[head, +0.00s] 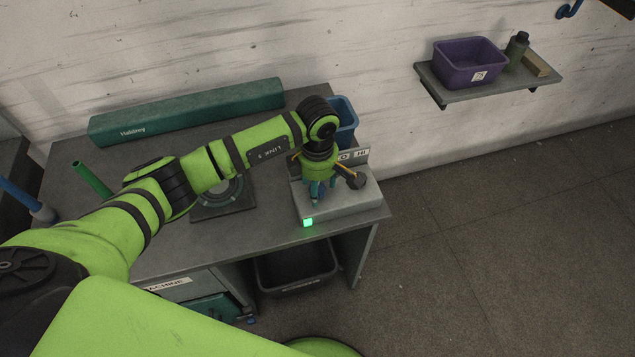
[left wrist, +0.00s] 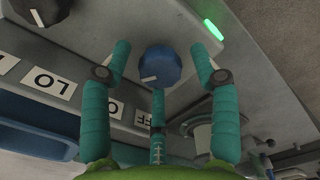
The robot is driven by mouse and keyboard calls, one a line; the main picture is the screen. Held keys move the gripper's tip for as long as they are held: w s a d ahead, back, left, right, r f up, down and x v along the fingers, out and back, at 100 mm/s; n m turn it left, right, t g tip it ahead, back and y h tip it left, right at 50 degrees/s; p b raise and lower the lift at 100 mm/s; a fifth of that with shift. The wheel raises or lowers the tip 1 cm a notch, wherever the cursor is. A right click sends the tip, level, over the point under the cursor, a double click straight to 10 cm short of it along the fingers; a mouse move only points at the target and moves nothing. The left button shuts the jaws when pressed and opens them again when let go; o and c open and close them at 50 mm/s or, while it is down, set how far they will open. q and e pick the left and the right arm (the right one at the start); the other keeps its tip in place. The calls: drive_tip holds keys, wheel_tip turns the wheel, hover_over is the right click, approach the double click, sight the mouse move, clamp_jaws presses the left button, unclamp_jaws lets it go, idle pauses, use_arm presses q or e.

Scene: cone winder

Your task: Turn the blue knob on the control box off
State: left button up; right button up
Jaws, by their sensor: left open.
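The control box (head: 350,204) is a grey box at the table's right front corner, with a lit green lamp (head: 308,222). In the left wrist view the blue knob (left wrist: 160,68) is round, with a white pointer mark towards the lower left. My left gripper (left wrist: 163,50) is open, its teal fingers spread around the knob with visible gaps at both sides. In the head view my left gripper (head: 317,198) points down over the box and mostly hides the knob. A label reading OFF (left wrist: 114,108) is partly covered by a finger. My right gripper is not in view.
A black knob (left wrist: 42,10) with a white pointer sits beside the blue one; a LO label (left wrist: 48,82) is near. A blue bin (head: 346,115) stands behind the box. A long green case (head: 190,110) lies at the table's back. A shelf (head: 490,86) holds a purple bin (head: 468,64).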

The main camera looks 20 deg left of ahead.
use_arm(q)
drive_tip(key=c, duration=1.1)
drive_tip(key=shift+c, duration=0.2)
drive_tip(key=n+b, duration=0.1)
drive_tip(key=n, duration=0.2)
drive_tip(key=shift+f+b, duration=0.1)
drive_tip(key=shift+b, duration=0.25)
drive_tip(key=n+b, duration=0.1)
drive_tip(key=n, duration=0.2)
drive_tip(key=shift+n, duration=0.3)
drive_tip(key=n+b, duration=0.2)
drive_tip(key=n, duration=0.2)
drive_tip(key=shift+n+b, duration=0.35)
drive_tip(key=shift+n, duration=1.25)
